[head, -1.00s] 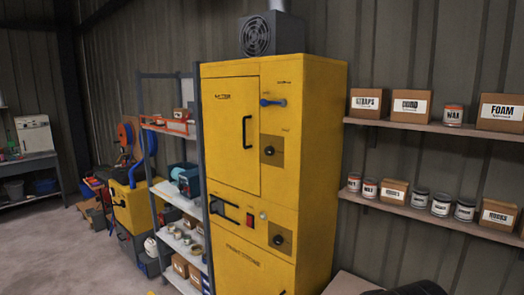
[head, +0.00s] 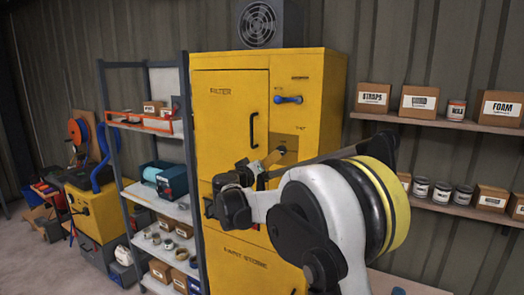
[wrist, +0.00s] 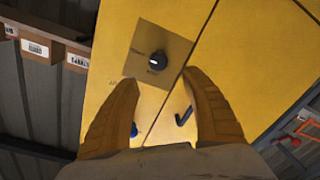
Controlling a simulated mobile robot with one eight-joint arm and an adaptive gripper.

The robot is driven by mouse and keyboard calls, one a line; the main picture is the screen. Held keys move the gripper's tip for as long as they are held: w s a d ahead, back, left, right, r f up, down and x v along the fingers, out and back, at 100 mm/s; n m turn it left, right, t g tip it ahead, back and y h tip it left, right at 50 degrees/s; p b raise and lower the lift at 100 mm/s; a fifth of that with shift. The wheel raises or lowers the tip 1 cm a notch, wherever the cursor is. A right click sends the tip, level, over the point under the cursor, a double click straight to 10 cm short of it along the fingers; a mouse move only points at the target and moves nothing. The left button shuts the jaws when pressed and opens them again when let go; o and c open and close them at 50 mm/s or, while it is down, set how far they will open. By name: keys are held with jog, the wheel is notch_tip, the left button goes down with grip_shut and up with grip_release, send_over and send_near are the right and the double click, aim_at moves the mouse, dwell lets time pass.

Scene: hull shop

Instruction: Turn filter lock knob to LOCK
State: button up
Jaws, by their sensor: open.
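The yellow filter cabinet (head: 228,130) stands in the middle of the head view, with a door marked FILTER. Beside the door, under a blue lever handle (head: 288,99), is a brownish plate (head: 287,141) partly hidden by my arm. In the wrist view the round black knob (wrist: 157,63) sits on that plate (wrist: 135,65) and has a short white mark. The lettering near it is too small to read. My gripper (wrist: 165,82) is open and empty. Its two ribbed yellow fingers point at the panel, with the knob ahead between their tips, apart from them.
A black door handle (head: 254,130) sticks out left of the plate. A grey shelf rack (head: 155,150) with boxes and tins stands at the left. Wall shelves (head: 440,122) with boxes and jars are at the right. My arm hides the cabinet's lower right.

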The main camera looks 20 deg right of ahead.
aim_at(280, 151)
jog(key=p+x, duration=0.1)
jog(key=x, duration=0.9)
jog(key=shift+d, duration=0.4)
jog(key=shift+c, duration=0.5)
grip_shut()
